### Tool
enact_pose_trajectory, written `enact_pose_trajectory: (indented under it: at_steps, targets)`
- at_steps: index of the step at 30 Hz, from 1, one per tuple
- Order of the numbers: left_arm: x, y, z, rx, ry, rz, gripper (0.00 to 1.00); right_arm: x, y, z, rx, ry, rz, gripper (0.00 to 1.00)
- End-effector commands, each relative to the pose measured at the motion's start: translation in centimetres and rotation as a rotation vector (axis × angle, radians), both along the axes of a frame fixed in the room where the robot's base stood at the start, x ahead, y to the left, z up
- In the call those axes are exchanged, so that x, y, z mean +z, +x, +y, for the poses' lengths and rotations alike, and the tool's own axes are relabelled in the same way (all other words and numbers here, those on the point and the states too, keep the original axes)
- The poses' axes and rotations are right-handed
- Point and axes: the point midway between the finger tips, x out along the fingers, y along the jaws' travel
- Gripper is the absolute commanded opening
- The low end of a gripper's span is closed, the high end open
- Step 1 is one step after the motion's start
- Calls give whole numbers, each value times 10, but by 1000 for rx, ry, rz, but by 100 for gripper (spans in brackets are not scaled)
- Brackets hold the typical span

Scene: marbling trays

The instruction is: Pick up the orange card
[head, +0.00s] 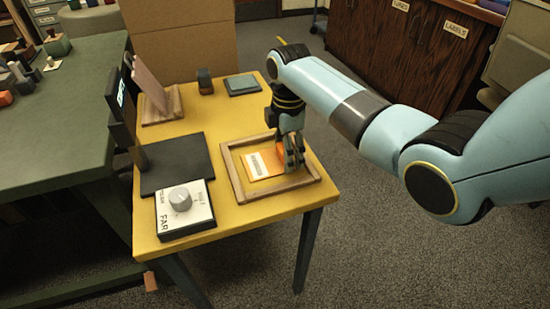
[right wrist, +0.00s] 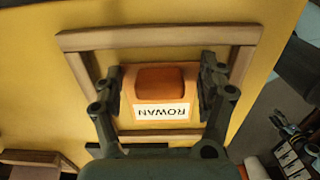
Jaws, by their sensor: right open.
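The orange card (head: 259,172) lies inside a wooden frame (head: 232,180) on the yellow table. In the right wrist view the card (right wrist: 158,98) has a white label reading ROWAN and a darker orange-brown raised block on it. My right gripper (head: 291,160) is over the right part of the card in the head view and hides some of it. In the right wrist view my right gripper (right wrist: 160,82) is open, with one finger at each side of the card. Whether the fingers touch it I cannot tell. My left gripper is not in view.
On the yellow table (head: 240,222) are a dark mat (head: 175,165), a knob box marked FAR (head: 183,207), a tilted pinkish panel on a wooden base (head: 160,115), a dark block (head: 205,82) and a teal pad (head: 242,84). A dark upright piece with light-blue markings (head: 122,105) stands left.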

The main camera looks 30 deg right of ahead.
Motion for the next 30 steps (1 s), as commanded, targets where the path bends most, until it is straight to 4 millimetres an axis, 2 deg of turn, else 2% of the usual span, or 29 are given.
enact_pose_trajectory:
  at_steps: [2, 12, 14, 23, 26, 30]
  targets:
    - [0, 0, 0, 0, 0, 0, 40, 1, 0, 0, 0, 0, -1, 75]
    - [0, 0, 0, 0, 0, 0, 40, 1, 0, 0, -1, 0, -1, 31]
    - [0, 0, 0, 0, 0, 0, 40, 1, 0, 0, -1, 0, -1, 25]
    - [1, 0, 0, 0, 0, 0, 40, 4, 1, 0, -1, 0, -2, 24]
    - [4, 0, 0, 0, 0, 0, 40, 13, 1, 0, -1, -1, -3, 24]
    - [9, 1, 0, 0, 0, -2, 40, 35, 2, -1, -1, 0, -5, 24]
